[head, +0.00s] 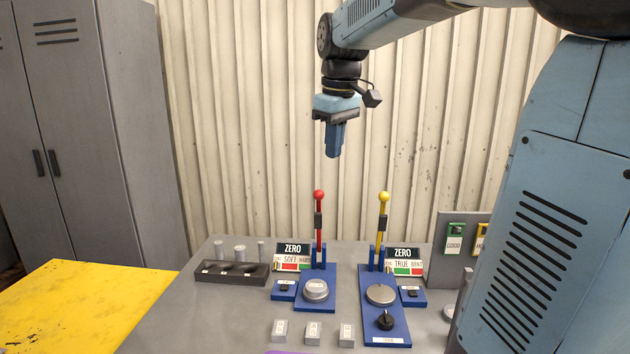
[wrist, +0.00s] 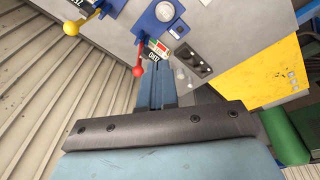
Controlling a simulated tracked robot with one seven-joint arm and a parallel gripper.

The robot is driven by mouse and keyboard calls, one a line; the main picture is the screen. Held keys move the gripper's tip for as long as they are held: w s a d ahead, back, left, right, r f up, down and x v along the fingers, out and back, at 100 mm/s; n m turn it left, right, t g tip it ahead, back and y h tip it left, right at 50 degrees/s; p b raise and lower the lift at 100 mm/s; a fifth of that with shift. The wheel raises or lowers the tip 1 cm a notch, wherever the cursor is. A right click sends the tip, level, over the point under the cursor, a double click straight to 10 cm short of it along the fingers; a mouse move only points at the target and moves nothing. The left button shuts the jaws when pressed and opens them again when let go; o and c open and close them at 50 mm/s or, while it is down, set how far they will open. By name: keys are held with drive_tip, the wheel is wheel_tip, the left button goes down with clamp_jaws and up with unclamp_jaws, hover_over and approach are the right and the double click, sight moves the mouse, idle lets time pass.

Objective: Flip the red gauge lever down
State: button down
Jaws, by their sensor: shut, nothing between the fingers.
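The red gauge lever (head: 319,222) stands upright with a red ball on top, at the back of a blue gauge base (head: 316,292) on the grey bench. In the wrist view its red ball (wrist: 138,71) shows just left of my fingertips. My gripper (head: 334,154) points down, shut and empty, above the red ball and slightly to its right, with a clear gap between them. In the wrist view my fingers (wrist: 157,72) lie close together. A display reading ZERO (head: 293,249) stands left of the red lever.
A yellow-ball lever (head: 383,220) stands upright to the right on a second blue base (head: 386,325). A dark holder (head: 232,273) and several small grey blocks are on the bench. A corrugated wall (head: 250,110) stands close behind. The air around my gripper is free.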

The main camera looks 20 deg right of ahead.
drive_tip(key=w+d+f+n+g, duration=0.1)
drive_tip(key=w+n, duration=0.3)
drive_tip(key=w, duration=0.8)
drive_tip(key=w+d+f+n+g, duration=0.1)
drive_tip(key=w+d+n+g, duration=0.2)
drive_tip(key=w, duration=0.9)
drive_tip(key=shift+w+d+f+n+y, duration=0.25)
drive_tip(key=shift+d+f+n+y, duration=0.15)
drive_tip(key=shift+d, duration=0.1)
drive_tip(key=shift+f, duration=0.1)
drive_tip(key=s+a+f, duration=0.2)
drive_tip(key=s+f, duration=0.3)
drive_tip(key=f, duration=0.6)
drive_tip(key=shift+s, duration=0.35)
drive_tip(key=shift+a, duration=0.1)
